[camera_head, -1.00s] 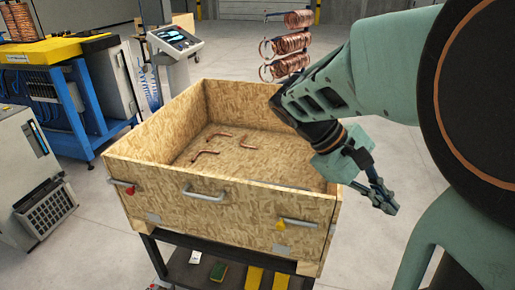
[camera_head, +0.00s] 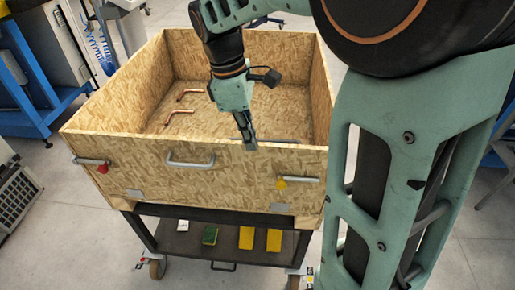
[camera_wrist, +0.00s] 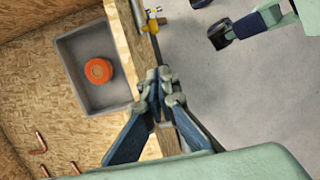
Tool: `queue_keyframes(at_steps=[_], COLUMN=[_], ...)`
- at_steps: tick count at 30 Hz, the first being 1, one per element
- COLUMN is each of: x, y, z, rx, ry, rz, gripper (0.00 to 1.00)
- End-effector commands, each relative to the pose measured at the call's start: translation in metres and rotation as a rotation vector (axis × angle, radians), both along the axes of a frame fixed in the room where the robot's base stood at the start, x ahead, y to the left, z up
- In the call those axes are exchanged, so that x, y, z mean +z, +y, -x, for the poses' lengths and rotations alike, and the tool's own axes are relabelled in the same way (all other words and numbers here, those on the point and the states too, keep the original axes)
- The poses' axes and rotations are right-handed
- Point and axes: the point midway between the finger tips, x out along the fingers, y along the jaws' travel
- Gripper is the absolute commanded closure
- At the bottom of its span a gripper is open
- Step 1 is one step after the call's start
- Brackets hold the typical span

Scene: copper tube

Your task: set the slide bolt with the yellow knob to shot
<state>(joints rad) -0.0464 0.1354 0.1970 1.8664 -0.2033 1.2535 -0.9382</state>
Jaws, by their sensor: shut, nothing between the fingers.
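The slide bolt with the yellow knob (camera_head: 281,184) is on the outer front wall of the wooden crate (camera_head: 225,168), towards its right end. Its grey bar (camera_head: 303,180) lies level and shows to the right of the knob. In the wrist view the yellow knob (camera_wrist: 152,25) is at the top centre, beyond my fingertips. My gripper (camera_head: 250,146) points down at the crate's front rim, left of the yellow knob and apart from it. In the wrist view my gripper (camera_wrist: 161,74) has its fingertips together, empty. Whether the bolt's end sits in a catch cannot be told.
Another bolt with a red knob (camera_head: 102,168) is at the front wall's left, and a grey handle (camera_head: 190,161) is between them. Inside are copper tubes (camera_head: 178,115) and a grey tray (camera_wrist: 70,70) with an orange roll (camera_wrist: 98,70).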

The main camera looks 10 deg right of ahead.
Motion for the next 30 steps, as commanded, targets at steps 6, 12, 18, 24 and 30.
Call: queue_keyframes(at_steps=[6, 12, 18, 24, 30], x=[0.0, -0.004, -0.032, -0.076, -0.105], y=[0.0, -0.001, -0.006, -0.014, -0.03], z=[0.0, 0.001, 0.003, 0.006, 0.01], rx=[0.002, 0.002, 0.001, 0.001, -0.003], ry=[0.0, 0.003, 0.006, 0.007, 0.003], rz=[-0.001, 0.0, 0.001, 0.0, 0.001], gripper=[1.0, 1.0, 1.0, 1.0, 1.0])
